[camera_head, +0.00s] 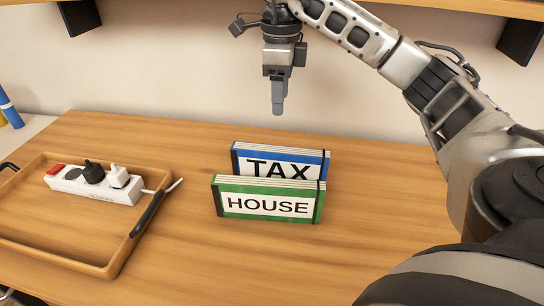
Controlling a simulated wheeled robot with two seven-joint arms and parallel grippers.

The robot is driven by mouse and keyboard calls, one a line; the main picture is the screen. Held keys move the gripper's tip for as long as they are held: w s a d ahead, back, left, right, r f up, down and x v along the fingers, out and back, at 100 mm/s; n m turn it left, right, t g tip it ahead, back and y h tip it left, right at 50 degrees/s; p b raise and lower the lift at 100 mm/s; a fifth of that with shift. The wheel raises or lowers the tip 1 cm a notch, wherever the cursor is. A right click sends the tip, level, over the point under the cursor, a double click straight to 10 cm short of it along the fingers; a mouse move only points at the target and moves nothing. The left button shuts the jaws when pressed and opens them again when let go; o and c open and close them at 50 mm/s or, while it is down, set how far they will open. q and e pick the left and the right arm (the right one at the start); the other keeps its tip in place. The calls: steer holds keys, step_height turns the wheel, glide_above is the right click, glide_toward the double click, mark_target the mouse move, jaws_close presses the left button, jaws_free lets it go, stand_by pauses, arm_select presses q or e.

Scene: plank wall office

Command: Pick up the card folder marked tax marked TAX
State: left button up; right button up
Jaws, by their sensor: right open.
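The blue card folder marked TAX (281,155) stands upright on the wooden table. A green folder marked HOUSE (268,207) stands in front of it and hides its lower part. My right gripper (278,108) hangs pointing down above the table, behind and above the TAX folder, and is apart from it. It is open and nothing shows in it. The two fingers overlap in this view, so the gap between them is hidden. My left gripper is not in view.
A wooden tray (107,271) on the left holds a white power strip (95,187) with plugs. A shelf (200,3) runs along the top with dark brackets. The table (190,270) is clear in front of the folders and between tray and folders.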

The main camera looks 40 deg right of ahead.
steer(key=b, duration=0.2)
glide_toward(280, 149)
step_height(280, 149, down, 5)
steer(key=shift+w+f, duration=0.15)
steer(key=shift+s+f, duration=0.15)
steer(key=shift+f, duration=1.2)
steer(key=shift+s+f, duration=0.1)
steer(key=shift+f, duration=1.25)
jaws_close()
